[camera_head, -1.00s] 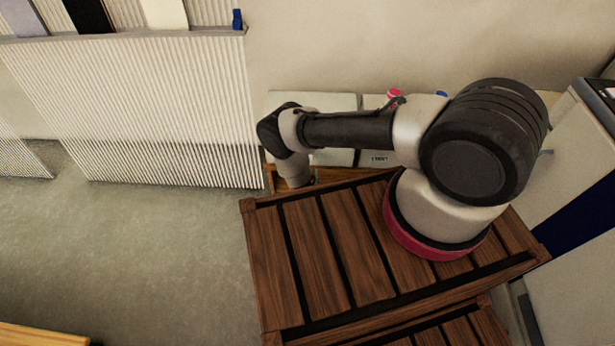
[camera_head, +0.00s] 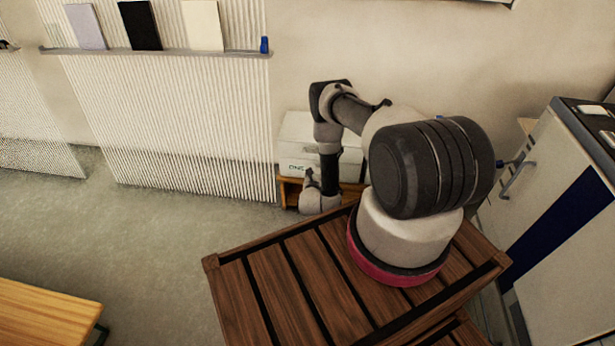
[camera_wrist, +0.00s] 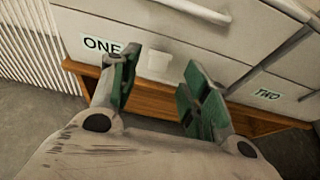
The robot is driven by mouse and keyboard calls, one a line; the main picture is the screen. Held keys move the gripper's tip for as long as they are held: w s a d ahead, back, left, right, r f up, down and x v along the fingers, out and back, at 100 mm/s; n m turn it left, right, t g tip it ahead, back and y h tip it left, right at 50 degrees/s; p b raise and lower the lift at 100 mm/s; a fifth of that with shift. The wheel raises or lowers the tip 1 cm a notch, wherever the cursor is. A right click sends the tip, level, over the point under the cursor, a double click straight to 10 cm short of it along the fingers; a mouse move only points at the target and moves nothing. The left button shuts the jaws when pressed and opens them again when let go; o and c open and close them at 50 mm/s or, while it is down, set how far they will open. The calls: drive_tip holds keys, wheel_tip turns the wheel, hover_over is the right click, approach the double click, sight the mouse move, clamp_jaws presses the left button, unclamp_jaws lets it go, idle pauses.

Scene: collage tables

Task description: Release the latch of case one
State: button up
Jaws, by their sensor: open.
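Case one (camera_wrist: 88,20) is a pale box with a label reading ONE; in the head view the case (camera_head: 298,128) stands against the wall, partly hidden by my arm. A small white latch (camera_wrist: 157,61) sits on its front, right of the label. My gripper (camera_wrist: 160,66) has green-padded fingers and is open. In the wrist view the latch shows between the fingers, one on each side; I cannot tell whether either touches it. In the head view the fingers cannot be made out.
Case two (camera_wrist: 287,80), labelled TWO, stands right of case one. A light handle (camera_wrist: 196,10) is above the latch. Both cases rest on a low wooden bench (camera_wrist: 150,97). A ribbed white panel (camera_head: 170,125) is at left, and a cabinet (camera_head: 555,200) at right.

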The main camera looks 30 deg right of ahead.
drive_tip(key=x, duration=0.7)
